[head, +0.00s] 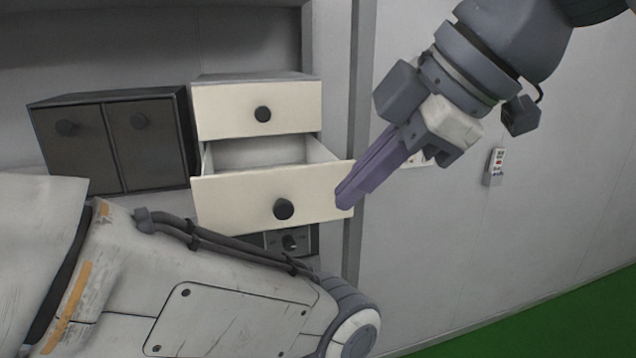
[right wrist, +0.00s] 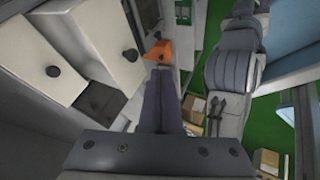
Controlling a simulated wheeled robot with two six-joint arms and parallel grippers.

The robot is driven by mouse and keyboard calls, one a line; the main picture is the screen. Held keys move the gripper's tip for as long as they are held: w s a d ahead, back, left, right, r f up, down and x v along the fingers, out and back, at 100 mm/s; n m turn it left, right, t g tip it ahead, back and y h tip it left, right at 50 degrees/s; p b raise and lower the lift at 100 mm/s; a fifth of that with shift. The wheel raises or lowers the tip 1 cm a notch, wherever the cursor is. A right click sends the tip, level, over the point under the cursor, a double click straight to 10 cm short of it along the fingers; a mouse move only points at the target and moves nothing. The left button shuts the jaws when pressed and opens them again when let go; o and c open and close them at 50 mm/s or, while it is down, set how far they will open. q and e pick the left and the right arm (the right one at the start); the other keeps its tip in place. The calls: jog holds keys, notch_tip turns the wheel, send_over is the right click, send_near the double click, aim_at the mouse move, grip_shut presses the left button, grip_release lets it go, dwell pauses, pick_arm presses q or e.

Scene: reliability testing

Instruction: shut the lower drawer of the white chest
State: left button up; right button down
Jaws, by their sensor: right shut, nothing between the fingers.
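The white chest (head: 256,94) has two drawers with round black knobs. Its upper drawer is shut. The lower drawer (head: 240,204) stands pulled out, and its inside shows empty as far as I can see. My right gripper (head: 345,200) is shut and empty, its purple fingers pointing down-left, with the tips at the right end of the lower drawer's front. I cannot tell whether they touch it. In the right wrist view the fingers (right wrist: 160,100) are together, with cream drawer fronts (right wrist: 85,35) on the left. My left gripper is not in view.
A dark cabinet (head: 110,140) with two knobbed doors stands left of the chest. A dark panel with a knob (head: 290,242) sits below the drawer. An orange object (right wrist: 160,50) lies beyond the fingers in the right wrist view. The wall at right carries a small device (head: 495,165).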

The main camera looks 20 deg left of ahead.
aim_at(296, 209)
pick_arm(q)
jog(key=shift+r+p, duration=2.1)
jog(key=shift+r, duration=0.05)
pick_arm(e)
jog(key=shift+n, duration=0.3)
jog(key=shift+w+a+f, duration=0.75)
jog(key=shift+a+f, duration=0.35)
jog(key=shift+a, duration=0.25)
jog(key=shift+w+a+f, duration=0.8)
jog(key=shift+a+f, duration=0.3)
jog(key=shift+a, duration=0.3)
jog(key=shift+w+a+f, duration=0.75)
jog(key=shift+a+f, duration=0.35)
jog(key=shift+a, duration=0.25)
